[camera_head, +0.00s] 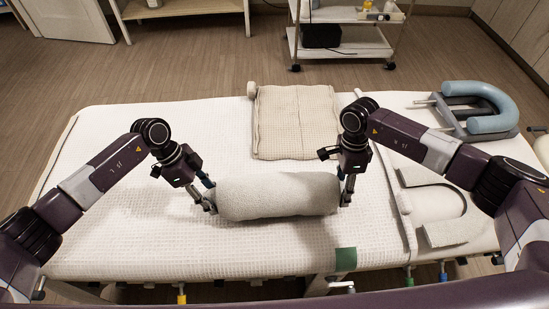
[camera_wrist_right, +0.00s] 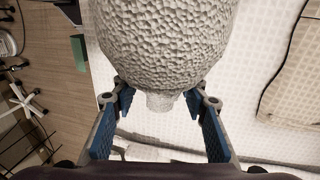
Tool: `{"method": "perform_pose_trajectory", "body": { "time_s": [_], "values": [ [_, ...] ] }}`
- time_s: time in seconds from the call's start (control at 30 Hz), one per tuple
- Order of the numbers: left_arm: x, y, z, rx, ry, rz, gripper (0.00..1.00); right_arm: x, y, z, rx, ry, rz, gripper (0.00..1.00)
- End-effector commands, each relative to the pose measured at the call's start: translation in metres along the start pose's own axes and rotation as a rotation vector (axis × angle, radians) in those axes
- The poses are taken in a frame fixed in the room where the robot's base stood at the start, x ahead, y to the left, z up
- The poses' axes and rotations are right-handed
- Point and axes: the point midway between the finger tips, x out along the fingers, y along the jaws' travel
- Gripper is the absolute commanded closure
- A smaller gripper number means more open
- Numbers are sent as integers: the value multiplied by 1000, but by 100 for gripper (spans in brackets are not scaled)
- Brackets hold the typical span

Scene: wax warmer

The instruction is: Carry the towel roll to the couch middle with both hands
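The towel roll (camera_head: 278,196), a thick pale textured cylinder, lies across the white couch (camera_head: 130,225) near its front edge. My left gripper (camera_head: 210,199) is at the roll's left end; whether its fingers hold it is too small to tell. My right gripper (camera_head: 346,196) is at the right end. In the right wrist view, the roll (camera_wrist_right: 165,40) fills the top, with a narrow stub (camera_wrist_right: 160,102) at its end. The blue-padded fingers of my right gripper (camera_wrist_right: 160,93) stand apart on both sides of that stub, with visible gaps.
A folded beige towel (camera_head: 294,125) lies on the couch behind the roll. A blue face cradle (camera_head: 490,120) is at the far right, with pale cushion pieces (camera_head: 455,230) nearby. A wheeled trolley (camera_head: 340,45) stands behind. The couch's left side is clear.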

Motion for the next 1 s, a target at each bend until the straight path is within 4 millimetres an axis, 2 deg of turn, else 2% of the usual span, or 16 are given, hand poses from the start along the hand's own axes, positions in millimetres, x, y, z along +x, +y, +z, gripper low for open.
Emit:
{"method": "perform_pose_trajectory", "body": {
  "time_s": [0.17, 0.27, 0.7, 0.83, 1.0],
  "values": [
    [-2, 0, 0, 0, 0, 0, 60, 0, 0, 0, 0, 0, 0, 60],
    [-11, -1, 0, 0, 0, -2, 60, 0, 0, 0, 0, 0, 0, 60],
    [-97, -1, 0, 1, -1, -3, 60, 0, 0, 0, 0, 0, 0, 60],
    [-113, 0, 0, 0, -1, -1, 60, 0, 0, 0, 0, 0, 0, 60],
    [-120, 0, 0, 0, 0, -1, 60, -6, 0, 0, -1, 0, -1, 60]
  ]
}}
